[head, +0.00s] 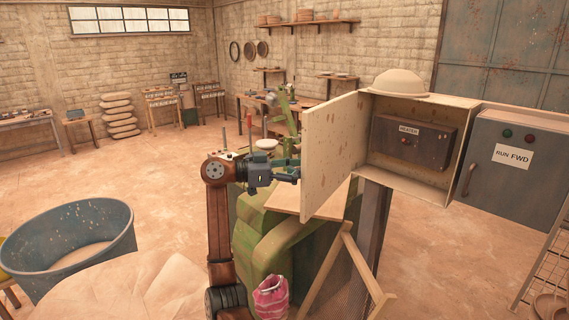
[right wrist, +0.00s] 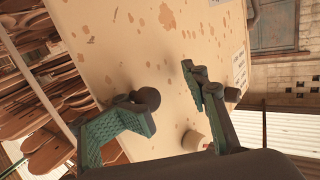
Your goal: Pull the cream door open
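The cream door (head: 330,150) stands swung out from the left side of the cream box (head: 455,158). Its speckled face is turned to me in the head view. My right gripper (head: 298,172) is at the door's free left edge. In the right wrist view the door (right wrist: 150,50) fills the middle, with worn patches and a white label. My right gripper's fingers (right wrist: 170,105) are spread there, with nothing clasped between them. A dark round knob (right wrist: 148,98) and a pale stub (right wrist: 192,141) show near the fingers; I cannot tell if they touch. My left gripper is out of view.
Inside the box is a dark heater panel (head: 407,141). A pale hat (head: 398,82) lies on top. A grey RUN FWD cabinet (head: 515,165) adjoins at right. Green machinery (head: 262,245) and a wooden frame (head: 345,262) stand below the door. A grey tub (head: 70,238) is at left.

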